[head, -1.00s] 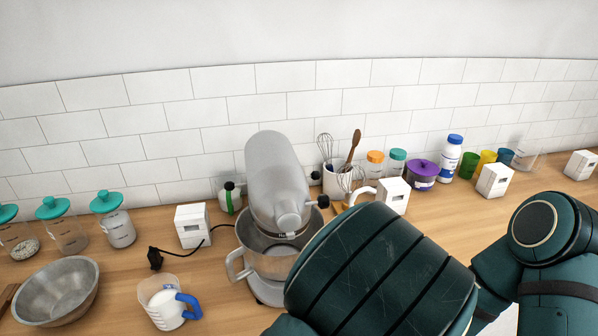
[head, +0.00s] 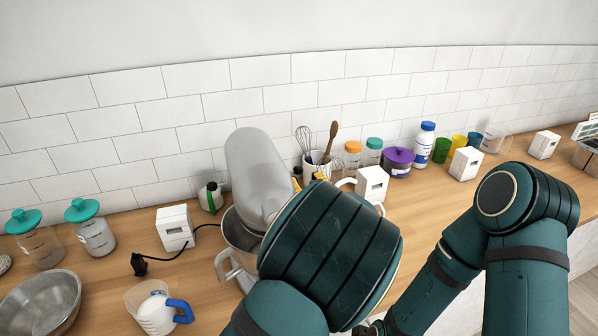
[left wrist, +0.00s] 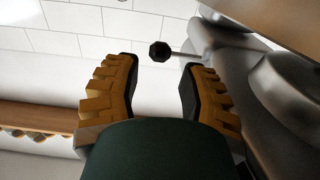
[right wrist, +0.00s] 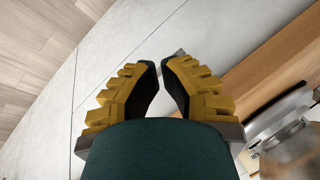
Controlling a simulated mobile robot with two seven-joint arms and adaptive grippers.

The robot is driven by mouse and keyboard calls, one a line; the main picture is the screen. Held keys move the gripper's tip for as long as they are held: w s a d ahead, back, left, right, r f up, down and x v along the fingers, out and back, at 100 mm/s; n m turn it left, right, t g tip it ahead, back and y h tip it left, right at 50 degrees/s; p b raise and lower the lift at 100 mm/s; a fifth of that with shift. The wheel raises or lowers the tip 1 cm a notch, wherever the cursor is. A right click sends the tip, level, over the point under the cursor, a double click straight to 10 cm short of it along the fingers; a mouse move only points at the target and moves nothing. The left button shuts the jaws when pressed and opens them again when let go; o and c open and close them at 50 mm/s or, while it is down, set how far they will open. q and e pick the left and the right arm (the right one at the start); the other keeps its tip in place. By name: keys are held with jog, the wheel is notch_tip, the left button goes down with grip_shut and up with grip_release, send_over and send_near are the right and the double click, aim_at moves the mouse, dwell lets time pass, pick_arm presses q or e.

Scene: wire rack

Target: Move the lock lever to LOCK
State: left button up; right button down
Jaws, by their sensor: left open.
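The silver stand mixer (head: 250,165) stands on the counter with its head raised and tilted back over its bowl. In the left wrist view, a lever with a black knob (left wrist: 159,51) sticks out from the mixer's grey body (left wrist: 280,95). My left gripper (left wrist: 160,70) is open. The knob shows beyond the fingertips, nearer the right finger; contact cannot be told. In the head view my left gripper (head: 308,179) is beside the mixer head, mostly hidden by my forearm, which also hides the lever. My right gripper (right wrist: 159,62) has its fingertips close together, with nothing seen between them.
A utensil crock (head: 314,168), white boxes (head: 372,183), jars and a purple pot (head: 398,160) stand behind and right of my left arm. A measuring cup (head: 157,308) and metal bowl (head: 40,302) are at the front left. A tiled wall closes the back.

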aim_at(299, 173)
pick_arm(q)
jog(key=shift+x, duration=2.35)
grip_shut()
